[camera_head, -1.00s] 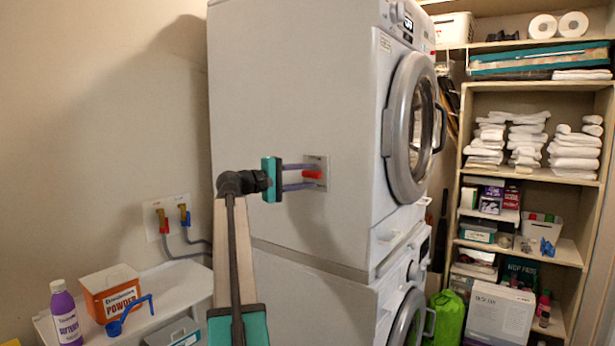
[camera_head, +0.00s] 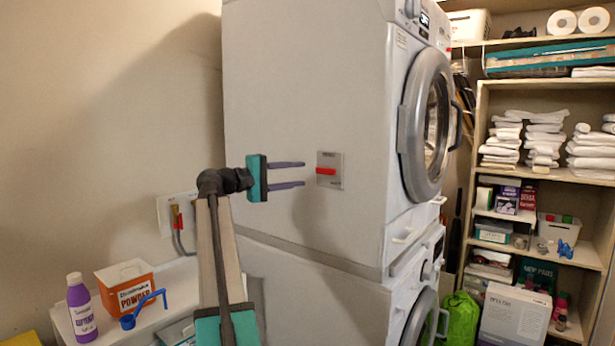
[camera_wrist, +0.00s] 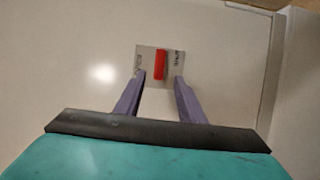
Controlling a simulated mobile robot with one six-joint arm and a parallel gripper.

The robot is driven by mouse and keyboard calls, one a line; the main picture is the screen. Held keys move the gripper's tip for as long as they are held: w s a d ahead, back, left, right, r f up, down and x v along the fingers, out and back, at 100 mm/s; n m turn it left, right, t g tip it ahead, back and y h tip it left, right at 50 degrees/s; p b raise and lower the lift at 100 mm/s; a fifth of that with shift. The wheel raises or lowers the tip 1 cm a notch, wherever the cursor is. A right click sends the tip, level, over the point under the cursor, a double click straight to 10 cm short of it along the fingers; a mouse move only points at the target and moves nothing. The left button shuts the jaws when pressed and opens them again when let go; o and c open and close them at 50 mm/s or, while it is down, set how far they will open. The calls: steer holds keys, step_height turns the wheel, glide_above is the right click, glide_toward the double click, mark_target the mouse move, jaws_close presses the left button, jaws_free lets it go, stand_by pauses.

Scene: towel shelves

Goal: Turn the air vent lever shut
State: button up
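The red air vent lever (camera_head: 326,171) sits on a small grey plate (camera_head: 330,183) on the side panel of the upper white machine. It lies level across the plate in the head view. In the wrist view the lever (camera_wrist: 160,64) stands along the picture's height, between printed labels too blurred to read. My gripper (camera_head: 304,174) is to the left of the plate, apart from the lever. Its two purple fingers are spread with nothing between them. In the wrist view the fingers (camera_wrist: 159,78) point toward the plate, one on each side of the lever's line.
The upper machine (camera_head: 290,70) is stacked on another with a round door. A side shelf at lower left holds a purple bottle (camera_head: 81,308), an orange powder box (camera_head: 125,286) and a blue scoop (camera_head: 143,308). Towel shelves (camera_head: 545,185) stand at right. Space around my gripper is clear.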

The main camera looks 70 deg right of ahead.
steer(key=shift+v, duration=2.45)
